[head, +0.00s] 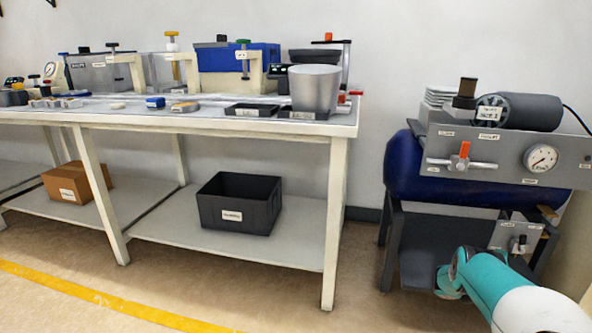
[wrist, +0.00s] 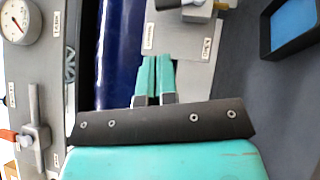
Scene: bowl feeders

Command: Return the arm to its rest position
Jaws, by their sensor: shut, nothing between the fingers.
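My gripper (wrist: 157,64) shows in the wrist view with its two teal fingers together and nothing between them. The fingers point toward a grey labelled plate (wrist: 190,62) and a dark blue tank (wrist: 117,50); I cannot tell the exact distance. In the head view my teal and white arm reaches in at the lower right, in front of the compressor unit. The fingers cannot be made out in that view.
The compressor's blue tank (head: 408,178), gauge (head: 540,157) and orange-handled valve (head: 463,160) stand at the right. A workbench (head: 200,122) with several devices fills the left; a black crate (head: 262,222) and cardboard box (head: 98,180) sit on its lower shelf. Floor in front is clear.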

